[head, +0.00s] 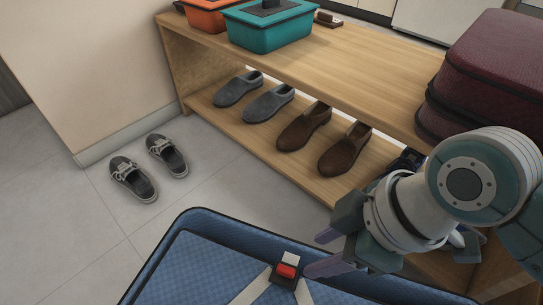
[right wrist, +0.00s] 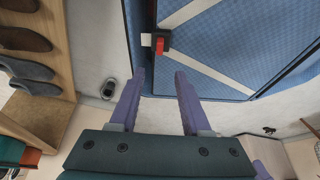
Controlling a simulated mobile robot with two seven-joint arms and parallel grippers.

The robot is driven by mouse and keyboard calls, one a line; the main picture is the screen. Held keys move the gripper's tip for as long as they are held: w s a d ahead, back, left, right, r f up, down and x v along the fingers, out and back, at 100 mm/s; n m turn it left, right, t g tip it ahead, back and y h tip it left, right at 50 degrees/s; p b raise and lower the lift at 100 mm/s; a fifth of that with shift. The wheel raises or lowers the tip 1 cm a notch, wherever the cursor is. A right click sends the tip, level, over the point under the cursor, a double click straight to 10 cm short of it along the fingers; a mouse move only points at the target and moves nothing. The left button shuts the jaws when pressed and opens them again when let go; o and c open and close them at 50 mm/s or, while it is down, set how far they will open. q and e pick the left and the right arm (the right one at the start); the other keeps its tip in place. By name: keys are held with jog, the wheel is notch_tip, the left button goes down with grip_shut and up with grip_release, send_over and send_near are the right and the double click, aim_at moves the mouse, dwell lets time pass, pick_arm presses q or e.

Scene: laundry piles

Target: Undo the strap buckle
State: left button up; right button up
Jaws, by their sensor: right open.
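The strap buckle (head: 286,272) is black with a red button and a pale tongue at its top edge. It lies on the blue checked lining of a suitcase (head: 190,260), where pale straps (head: 250,287) meet. My right gripper (head: 316,254) is open beside the buckle, on its right in the head view. In the right wrist view, the buckle (right wrist: 160,44) shows just beyond the gap between the two purple fingers (right wrist: 157,76), with nothing between them. I cannot tell whether a finger touches it. My left gripper is not in view.
A wooden bench (head: 330,75) stands behind the suitcase, with teal (head: 270,25) and orange (head: 205,15) bins and a dark red suitcase (head: 490,75) on top. Several shoes sit on its lower shelf. Grey sneakers (head: 133,178) stand on the otherwise clear floor at left.

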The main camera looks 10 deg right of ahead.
aim_at(287, 270)
jog(key=b+x, duration=0.8)
jog(key=x, duration=0.3)
jog(key=shift+d+f+b, duration=0.1)
jog(key=shift+f+b, duration=0.25)
jog(key=shift+b, duration=0.05)
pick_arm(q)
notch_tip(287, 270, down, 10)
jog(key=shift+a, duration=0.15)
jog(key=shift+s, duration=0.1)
pick_arm(e)
grip_shut()
